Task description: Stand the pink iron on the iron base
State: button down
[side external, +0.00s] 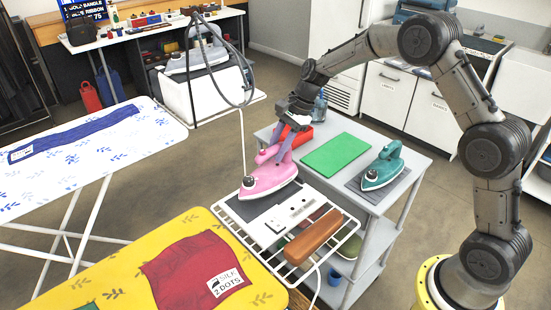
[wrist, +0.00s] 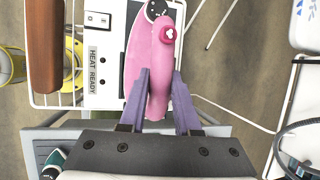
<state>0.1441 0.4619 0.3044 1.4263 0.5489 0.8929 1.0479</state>
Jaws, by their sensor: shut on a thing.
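The pink iron (side external: 268,182) is in my gripper (side external: 286,150), over the wire rack at the end of the grey cart. In the side view its sole faces down, roughly level. I cannot tell whether it touches what lies below. In the wrist view the purple fingers (wrist: 160,92) close on both sides of the iron's pink handle (wrist: 158,75). What looks like the iron base, a white unit with a dark plate (side external: 243,209) and a "HEAT READY" panel (wrist: 98,60), lies on the rack, partly hidden under the iron.
A green pad (side external: 336,153), a teal iron (side external: 382,166) and a red object (side external: 299,134) are on the cart. A yellow ironing board (side external: 190,235) with red cloth stands at front left. A cord hangs near my gripper.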

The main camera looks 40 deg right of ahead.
aim_at(275, 165)
jog(key=shift+w+f, duration=0.35)
jog(key=shift+w, duration=0.05)
jog(key=shift+f, duration=1.45)
jog(key=shift+f, duration=0.15)
jog(key=c, duration=0.6)
grip_release()
jog(key=shift+s+f, duration=0.1)
